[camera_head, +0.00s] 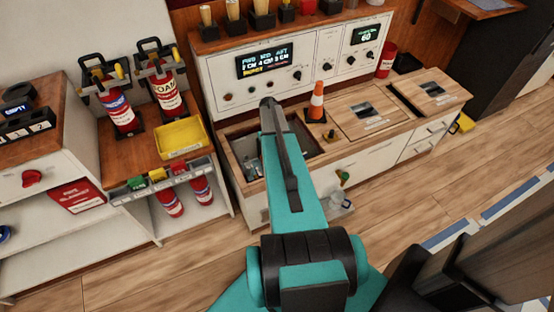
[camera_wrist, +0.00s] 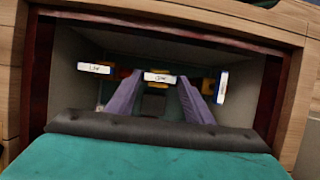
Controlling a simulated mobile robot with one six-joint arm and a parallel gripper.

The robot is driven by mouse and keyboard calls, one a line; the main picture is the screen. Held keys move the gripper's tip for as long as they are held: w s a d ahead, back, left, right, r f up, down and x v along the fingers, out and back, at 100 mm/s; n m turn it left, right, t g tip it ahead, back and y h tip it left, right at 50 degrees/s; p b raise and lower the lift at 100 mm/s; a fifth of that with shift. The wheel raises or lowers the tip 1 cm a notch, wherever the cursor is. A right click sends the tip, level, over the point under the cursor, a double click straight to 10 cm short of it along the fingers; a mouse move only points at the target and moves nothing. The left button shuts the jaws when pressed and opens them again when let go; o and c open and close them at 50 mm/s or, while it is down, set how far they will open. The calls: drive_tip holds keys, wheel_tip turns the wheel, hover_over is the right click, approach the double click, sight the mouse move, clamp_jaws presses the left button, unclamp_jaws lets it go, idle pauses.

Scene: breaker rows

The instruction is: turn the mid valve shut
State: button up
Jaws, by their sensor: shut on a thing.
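In the wrist view, three labelled valves sit in a row inside a dark-framed recess. The mid valve (camera_wrist: 157,86) has a white label above it and yellowish and dark parts, largely hidden in shadow. My gripper (camera_wrist: 158,84) reaches in with one purple finger on each side of the mid valve and is shut on it. The left valve's label (camera_wrist: 95,67) and the right valve's label (camera_wrist: 222,87) stand to either side, apart from the fingers. In the head view my teal arm covers the recess and hides the gripper; the handle's angle cannot be told.
In the head view, the open bay (camera_head: 243,143) is set in the wooden counter. An orange cone (camera_head: 317,103) stands right of it. A yellow tray (camera_head: 181,138) and fire extinguishers (camera_head: 167,90) are at left. The recess frame (camera_wrist: 285,95) closes around my wrist.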

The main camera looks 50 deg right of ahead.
drive_tip(key=shift+w+a, duration=0.1)
drive_tip(key=shift+w, duration=0.2)
drive_tip(key=o, duration=0.8)
drive_tip(key=shift+s, duration=0.1)
drive_tip(key=shift+r, duration=0.1)
drive_tip(key=v, duration=1.3)
drive_tip(key=shift+r, duration=0.25)
